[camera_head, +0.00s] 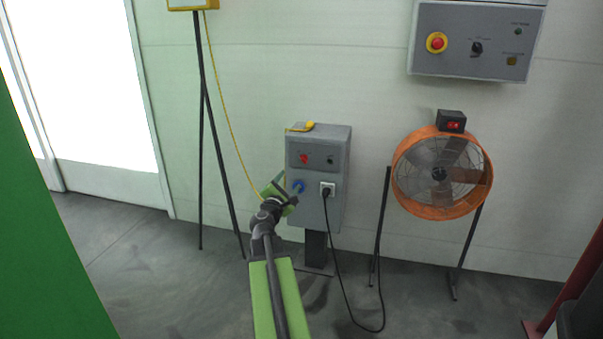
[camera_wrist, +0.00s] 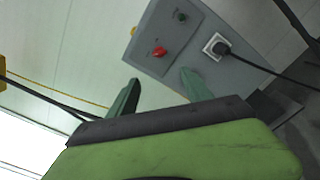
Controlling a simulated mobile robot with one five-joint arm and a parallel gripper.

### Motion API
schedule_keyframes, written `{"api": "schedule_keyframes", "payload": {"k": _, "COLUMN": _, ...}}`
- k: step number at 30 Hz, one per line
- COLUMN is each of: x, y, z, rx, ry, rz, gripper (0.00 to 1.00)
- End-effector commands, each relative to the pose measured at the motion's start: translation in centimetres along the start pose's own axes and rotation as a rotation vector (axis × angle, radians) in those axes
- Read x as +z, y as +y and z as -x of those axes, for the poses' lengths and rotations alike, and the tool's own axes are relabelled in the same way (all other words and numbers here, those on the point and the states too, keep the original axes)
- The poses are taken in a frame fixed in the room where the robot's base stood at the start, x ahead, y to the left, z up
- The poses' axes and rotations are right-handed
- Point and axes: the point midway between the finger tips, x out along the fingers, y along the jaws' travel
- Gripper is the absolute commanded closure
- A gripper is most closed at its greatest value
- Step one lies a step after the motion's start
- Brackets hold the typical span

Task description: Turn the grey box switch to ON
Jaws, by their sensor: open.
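The grey box (camera_head: 330,204) stands on a dark post before the wall. Nothing is between the fingers.
An orange fan (camera_head: 438,174) on a stand is right of the box, under a grey wall panel (camera_head: 476,68) with a red button. A black cable (camera_head: 342,290) hangs to the floor. A tripod (camera_head: 202,130) with a yellow cord stands left.

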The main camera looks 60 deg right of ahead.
Motion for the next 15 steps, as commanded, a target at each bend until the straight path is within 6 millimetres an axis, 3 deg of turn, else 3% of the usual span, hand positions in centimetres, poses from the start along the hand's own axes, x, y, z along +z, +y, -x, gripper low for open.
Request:
{"api": "schedule_keyframes", "payload": {"k": 5, "x": 0.0, "y": 0.2, "z": -2.2, "rx": -0.001, "ry": 0.000, "rz": -0.003, "gripper": 0.42}}
{"api": "schedule_keyframes", "payload": {"k": 15, "x": 0.0, "y": 0.2, "z": -10.9, "rx": -0.003, "ry": -0.001, "rz": -0.006, "gripper": 0.42}}
